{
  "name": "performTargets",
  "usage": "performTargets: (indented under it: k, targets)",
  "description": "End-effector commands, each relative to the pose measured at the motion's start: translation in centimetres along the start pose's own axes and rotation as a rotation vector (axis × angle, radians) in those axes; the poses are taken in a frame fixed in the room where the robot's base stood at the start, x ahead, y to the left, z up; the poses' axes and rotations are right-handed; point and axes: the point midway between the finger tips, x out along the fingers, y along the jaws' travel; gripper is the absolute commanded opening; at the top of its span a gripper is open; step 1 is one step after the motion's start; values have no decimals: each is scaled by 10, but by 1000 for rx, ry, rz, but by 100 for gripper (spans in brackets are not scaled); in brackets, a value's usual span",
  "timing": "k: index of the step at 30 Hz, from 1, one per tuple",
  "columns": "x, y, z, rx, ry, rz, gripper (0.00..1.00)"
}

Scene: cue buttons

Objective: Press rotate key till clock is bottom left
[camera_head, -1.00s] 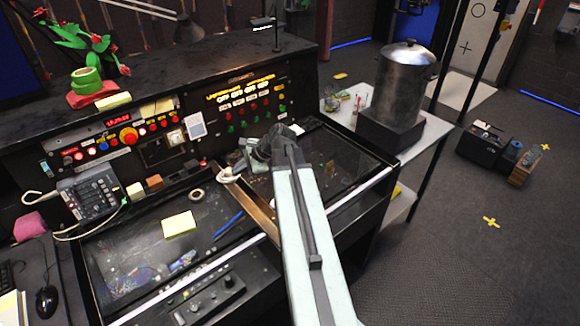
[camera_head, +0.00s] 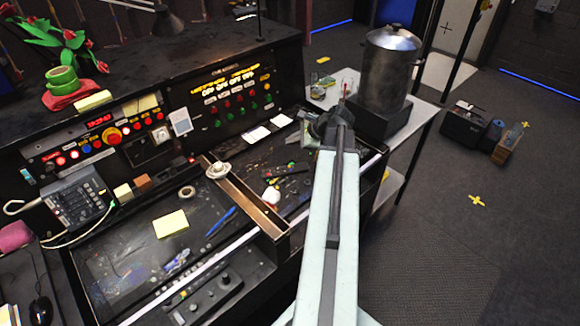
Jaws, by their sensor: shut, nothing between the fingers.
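My gripper (camera_head: 313,130) is a dark shape at the far end of my pale arm, above the right part of the console desk near its back right corner. It is shut and empty, and no contact with a button shows. The back console has a left panel with red and blue lit buttons and a large orange-red knob (camera_head: 112,136). A right panel (camera_head: 236,92) has rows of white, red and green buttons under yellow lettering. The labels are too small to read, so I cannot tell which key is the rotate key. I cannot make out a clock picture.
A metal pot (camera_head: 390,68) stands on a dark block on a white side table (camera_head: 430,100), close to my gripper's right. A yellow note (camera_head: 170,224), a tape roll (camera_head: 187,192) and a grey keypad device (camera_head: 70,204) lie on the desk.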

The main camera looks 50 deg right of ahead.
Motion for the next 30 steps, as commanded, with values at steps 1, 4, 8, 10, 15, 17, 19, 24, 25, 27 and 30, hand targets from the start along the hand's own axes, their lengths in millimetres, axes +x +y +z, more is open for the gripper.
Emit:
performTargets:
  k: [1,4,8,10,15,17,19,24,25,27,30]
  targets:
    - [1,0,0,0,0,0,0]
    - [4,3,-3,0,0,0,0]
    - [12,9,-9,0,0,0,0]
    - [19,14,-14,0,0,0,0]
    - [37,27,-28,0,0,0,0]
    - [43,32,-32,0,0,0,0]
    - [50,37,-38,0,0,0,0]
    - [61,45,-46,1,1,-1,0]
    - [62,45,-46,1,1,0,0]
    - [62,45,-46,1,1,-1,0]
    - [61,45,-46,1,1,-1,0]
